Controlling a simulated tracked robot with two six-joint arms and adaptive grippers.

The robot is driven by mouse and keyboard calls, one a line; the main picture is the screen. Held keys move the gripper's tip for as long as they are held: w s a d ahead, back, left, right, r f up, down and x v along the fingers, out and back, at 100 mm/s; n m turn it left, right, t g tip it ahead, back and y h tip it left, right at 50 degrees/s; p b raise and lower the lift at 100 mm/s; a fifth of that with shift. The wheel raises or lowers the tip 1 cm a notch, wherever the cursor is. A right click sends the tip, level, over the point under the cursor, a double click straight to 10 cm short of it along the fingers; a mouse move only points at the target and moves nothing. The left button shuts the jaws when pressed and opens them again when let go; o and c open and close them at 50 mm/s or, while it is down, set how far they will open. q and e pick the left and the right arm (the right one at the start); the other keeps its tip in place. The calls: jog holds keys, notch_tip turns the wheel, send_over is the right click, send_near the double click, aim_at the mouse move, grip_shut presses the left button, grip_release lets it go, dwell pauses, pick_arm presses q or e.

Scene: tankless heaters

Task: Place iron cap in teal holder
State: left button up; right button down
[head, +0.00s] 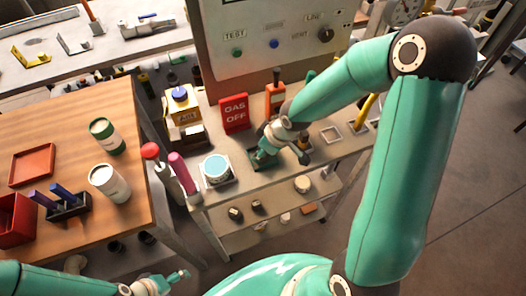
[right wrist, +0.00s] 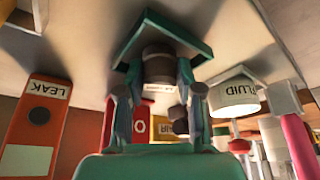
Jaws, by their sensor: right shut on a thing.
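My right gripper (right wrist: 158,78) is shut on the iron cap (right wrist: 158,62), a dark brown-grey cylinder, in the right wrist view. That view looks upside down. The teal holder (right wrist: 152,18), a square frame, is directly at the cap's far end; I cannot tell whether the cap rests on its floor. In the head view my right gripper (head: 268,154) is over the teal holder (head: 252,160) on the metal shelf top, and the cap is hidden by the fingers. My left gripper (head: 180,277) is low at the bottom left, apparently empty; its opening is unclear.
A red GAS OFF sign (head: 234,113) stands behind the holder. The wooden table (head: 60,125) is at left.

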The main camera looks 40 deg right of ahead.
jog(key=shift+f, duration=0.15)
jog(key=c, duration=1)
grip_release()
jog(key=shift+c, duration=0.2)
